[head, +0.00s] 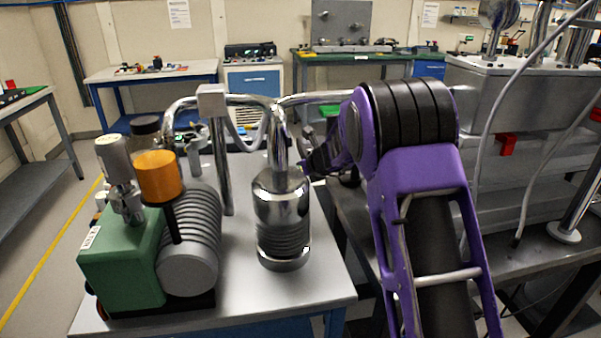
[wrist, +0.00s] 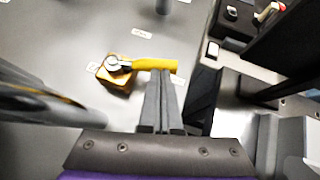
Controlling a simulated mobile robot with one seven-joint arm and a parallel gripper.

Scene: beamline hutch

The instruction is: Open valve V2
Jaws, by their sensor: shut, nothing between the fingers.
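In the wrist view a brass valve body (wrist: 115,76) with a round silver hub carries a yellow lever handle (wrist: 150,64) that points right. Small white labels lie around it, too blurred to read, so I cannot tell whether this is V2. My gripper (wrist: 162,76) is shut and empty. Its fingertips overlap the lower edge of the lever near its outer end; I cannot tell whether they touch it. In the head view my gripper (head: 318,160) is small and dark, beside the steel vessel and partly covered by my arm. The valve cannot be made out there.
A shiny steel vessel (head: 283,215) with pipes stands left of my arm on the grey bench (head: 235,285). A green pump (head: 125,262) with an orange cap stands further left. A grey pipe (wrist: 45,100) crosses the wrist view's left side. Dark equipment (wrist: 270,55) stands at its right.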

